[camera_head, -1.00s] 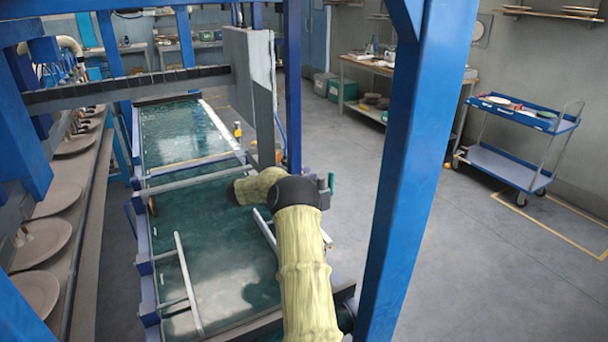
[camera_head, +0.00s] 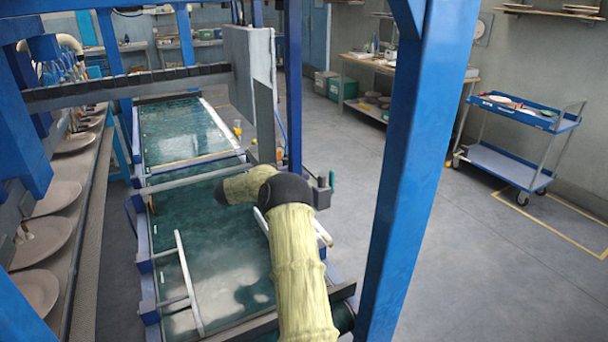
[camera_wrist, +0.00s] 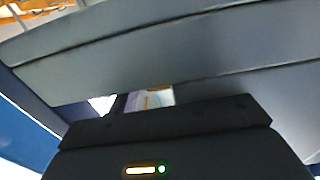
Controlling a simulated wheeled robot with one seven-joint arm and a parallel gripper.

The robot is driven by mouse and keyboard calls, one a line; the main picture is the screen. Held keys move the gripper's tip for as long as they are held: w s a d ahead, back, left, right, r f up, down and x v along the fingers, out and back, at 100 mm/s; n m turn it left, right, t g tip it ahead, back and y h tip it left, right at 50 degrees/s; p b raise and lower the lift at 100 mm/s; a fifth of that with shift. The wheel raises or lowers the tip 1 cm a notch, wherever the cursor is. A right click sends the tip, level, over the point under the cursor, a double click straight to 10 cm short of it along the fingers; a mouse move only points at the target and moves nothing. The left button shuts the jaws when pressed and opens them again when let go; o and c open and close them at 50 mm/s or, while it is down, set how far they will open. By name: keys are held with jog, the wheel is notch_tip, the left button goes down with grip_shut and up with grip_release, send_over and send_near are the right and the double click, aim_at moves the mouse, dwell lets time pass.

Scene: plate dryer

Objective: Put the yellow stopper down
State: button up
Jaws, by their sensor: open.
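My yellow-sleeved arm reaches over the green conveyor belt (camera_head: 215,215) in the head view. Its far end points left and away, and my gripper cannot be made out there. In the wrist view the dark body of my gripper (camera_wrist: 165,140) fills the bottom, with a white light bar and a green light. Its fingertips are not clearly seen. No yellow stopper can be made out for certain. A small yellow item (camera_head: 237,129) shows beside the grey upright panel, too small to identify.
A blue post (camera_head: 405,170) stands close on the right. The grey panel (camera_head: 248,80) rises beyond my arm. A dark beam (camera_head: 130,88) crosses above the belt. Plates (camera_head: 45,240) line the left shelf. A blue cart (camera_head: 515,140) stands right; open floor lies between. A large grey surface (camera_wrist: 160,50) fills much of the wrist view.

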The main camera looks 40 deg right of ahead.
jog(key=v, duration=0.9)
jog(key=shift+b, duration=0.45)
